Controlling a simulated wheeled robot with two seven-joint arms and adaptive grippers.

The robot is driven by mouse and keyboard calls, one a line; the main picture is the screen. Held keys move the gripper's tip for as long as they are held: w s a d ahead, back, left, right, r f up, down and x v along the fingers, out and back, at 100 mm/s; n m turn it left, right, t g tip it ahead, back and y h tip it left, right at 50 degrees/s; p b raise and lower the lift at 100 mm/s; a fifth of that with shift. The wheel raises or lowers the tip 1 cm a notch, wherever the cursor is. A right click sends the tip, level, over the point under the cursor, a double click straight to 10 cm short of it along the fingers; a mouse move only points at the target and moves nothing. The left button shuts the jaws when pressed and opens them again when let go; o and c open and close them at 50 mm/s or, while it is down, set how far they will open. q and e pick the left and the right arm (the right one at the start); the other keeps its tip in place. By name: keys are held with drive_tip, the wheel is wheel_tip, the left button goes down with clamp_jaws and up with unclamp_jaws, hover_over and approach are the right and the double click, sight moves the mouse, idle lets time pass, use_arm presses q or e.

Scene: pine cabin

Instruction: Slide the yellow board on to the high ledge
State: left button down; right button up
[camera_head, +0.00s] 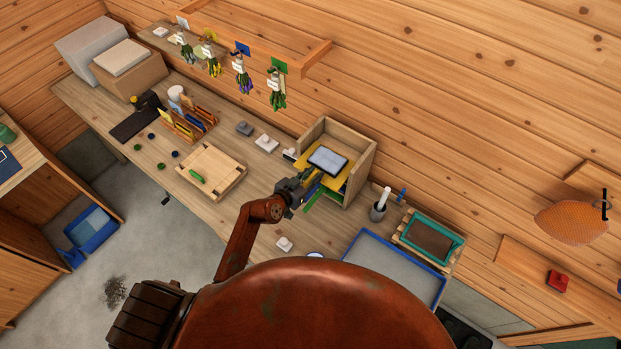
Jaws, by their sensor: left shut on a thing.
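The yellow board (335,184) is at an open-fronted wooden box (362,163) on the bench. A dark-framed tablet-like thing with a pale face (327,160) lies on top of the board. My left gripper (304,185) is shut on the board's near left edge, at the open front of the box. The board looks partly inside the box, above a green and a blue piece lower down. The ledge inside the box is mostly hidden by the board, so I cannot tell whether the board touches it. My right gripper is not in view.
A green strip (314,200) lies by the box's front. A pen cup (379,210) and a teal-framed tray (430,239) stand to its right, with a blue-rimmed tray (392,268) nearer. A wooden board (211,172) lies left. Herb bunches hang on the wall behind.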

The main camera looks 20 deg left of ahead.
sight(324, 165)
use_arm(q)
drive_tip(key=shift+w+d+r+p, duration=0.1)
drive_tip(key=shift+w+d+p, duration=0.25)
drive_tip(key=shift+w, duration=0.65)
drive_tip(key=shift+w+d+f+p, duration=0.1)
drive_tip(key=shift+w+d, duration=0.3)
drive_tip(key=shift+w, duration=0.6)
drive_tip(key=shift+w+d+r+p, duration=0.1)
drive_tip(key=shift+w+d+p, duration=0.25)
drive_tip(key=shift+w, duration=0.65)
drive_tip(key=shift+w+d+f, duration=0.1)
drive_tip(key=shift+f, duration=0.3)
drive_tip(key=c, duration=1.6)
unclamp_jaws()
drive_tip(key=shift+f, duration=0.1)
drive_tip(key=shift+f, duration=0.2)
drive_tip(key=v, duration=1.2)
drive_tip(key=shift+r, duration=0.2)
